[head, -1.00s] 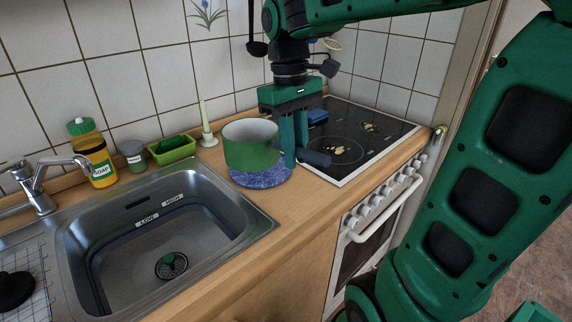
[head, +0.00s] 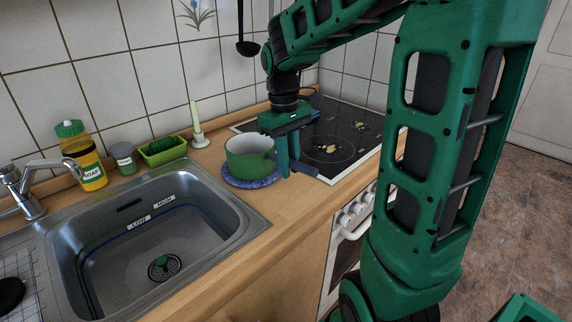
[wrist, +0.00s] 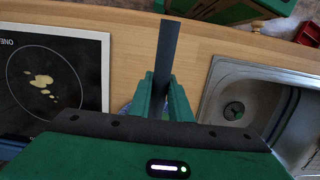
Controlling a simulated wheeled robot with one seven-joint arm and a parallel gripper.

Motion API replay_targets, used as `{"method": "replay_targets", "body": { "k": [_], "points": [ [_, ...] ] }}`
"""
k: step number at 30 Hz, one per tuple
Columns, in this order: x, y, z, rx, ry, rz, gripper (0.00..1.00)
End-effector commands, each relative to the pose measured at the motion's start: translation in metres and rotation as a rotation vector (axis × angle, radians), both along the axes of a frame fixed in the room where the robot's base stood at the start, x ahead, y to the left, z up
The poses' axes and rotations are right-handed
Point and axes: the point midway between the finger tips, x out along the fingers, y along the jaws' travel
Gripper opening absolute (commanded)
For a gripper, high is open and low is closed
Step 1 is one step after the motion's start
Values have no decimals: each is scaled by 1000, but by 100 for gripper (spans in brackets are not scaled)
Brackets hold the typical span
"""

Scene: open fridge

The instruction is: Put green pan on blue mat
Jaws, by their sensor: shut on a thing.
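The green pan (head: 248,163) is upright over the round blue mat (head: 233,182). Its base appears to rest on the mat, whose rim shows around the front and sides. My gripper (head: 289,170) is just right of the pan, pointing down, with its fingers shut on the pan's dark handle (head: 308,206). In the wrist view the handle (wrist: 167,50) sticks out from between the green fingers (wrist: 165,98). The pan's body is hidden there behind my gripper, and only a sliver of the mat shows.
The sink (head: 160,235) lies to the left and the black stove top (head: 330,138) to the right. A candle holder (head: 198,138), green tray (head: 163,150), jar (head: 124,158) and soap bottle (head: 83,160) stand along the wall. The wooden counter (head: 265,200) in front of the mat is clear.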

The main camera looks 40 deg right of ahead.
Motion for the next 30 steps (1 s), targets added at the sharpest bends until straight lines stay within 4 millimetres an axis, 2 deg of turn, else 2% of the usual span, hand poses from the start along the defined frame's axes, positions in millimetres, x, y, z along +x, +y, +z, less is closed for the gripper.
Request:
{"method": "replay_targets", "body": {
  "k": [5, 6, 7, 8, 16, 20, 23, 30],
  "points": [
    [-1, 0, -1, 1, 4, 0, 0],
    [-1, 0, -2, 2, 6, 0, 27],
    [-1, 0, -2, 1, 6, 0, 34],
    [-1, 1, -2, 1, 6, 0, 36],
    [-1, 1, -1, 1, 4, 1, 36],
    [1, 1, 6, 0, 2, 2, 36],
    [3, 2, 19, 0, 1, 3, 36],
    [9, 3, 67, -1, 1, 1, 36]
  ]
}}
